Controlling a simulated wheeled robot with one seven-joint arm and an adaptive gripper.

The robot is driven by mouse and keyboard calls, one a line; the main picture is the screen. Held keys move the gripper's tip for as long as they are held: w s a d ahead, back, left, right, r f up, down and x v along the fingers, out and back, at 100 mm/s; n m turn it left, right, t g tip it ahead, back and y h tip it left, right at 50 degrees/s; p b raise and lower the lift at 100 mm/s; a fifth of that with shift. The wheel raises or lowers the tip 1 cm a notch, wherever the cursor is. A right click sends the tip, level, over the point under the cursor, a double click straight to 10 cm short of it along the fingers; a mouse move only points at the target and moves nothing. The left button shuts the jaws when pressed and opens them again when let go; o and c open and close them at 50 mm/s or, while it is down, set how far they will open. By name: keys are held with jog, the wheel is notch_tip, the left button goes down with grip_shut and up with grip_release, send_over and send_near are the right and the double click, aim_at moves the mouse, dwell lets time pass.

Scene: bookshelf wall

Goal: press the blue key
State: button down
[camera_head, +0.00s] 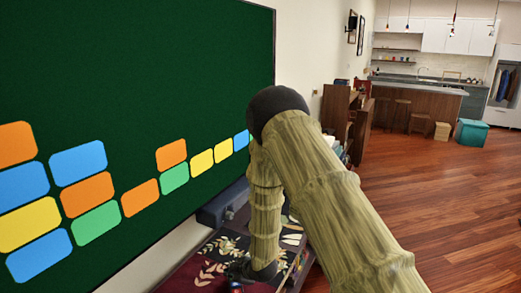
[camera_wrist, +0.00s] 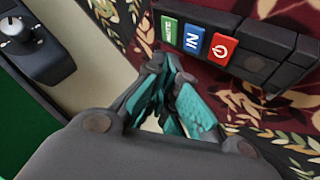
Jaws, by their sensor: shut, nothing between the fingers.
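The blue key (camera_wrist: 193,40) bears white marks and sits on a black key strip (camera_wrist: 265,40) in the wrist view. A green key (camera_wrist: 169,30) is on its left and a red key (camera_wrist: 221,50) on its right. My gripper (camera_wrist: 166,66) has teal finger pads and is shut and empty. Its fingertips show just below the green and blue keys in the picture. I cannot tell how high they are above the keys, and no touch is clear. In the head view my arm reaches down to the patterned surface, and the key strip is not clear there.
The strip lies on a dark red, floral-patterned surface (camera_wrist: 280,105). A black device with a knob (camera_wrist: 30,40) stands at the left. In the head view a green board (camera_head: 150,80) with coloured tiles lines the wall. The wooden floor (camera_head: 430,200) at right is open.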

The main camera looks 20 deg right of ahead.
aim_at(233, 286)
notch_tip(233, 286, up, 4)
jog(key=shift+r+p, duration=0.15)
jog(key=shift+p, duration=0.9)
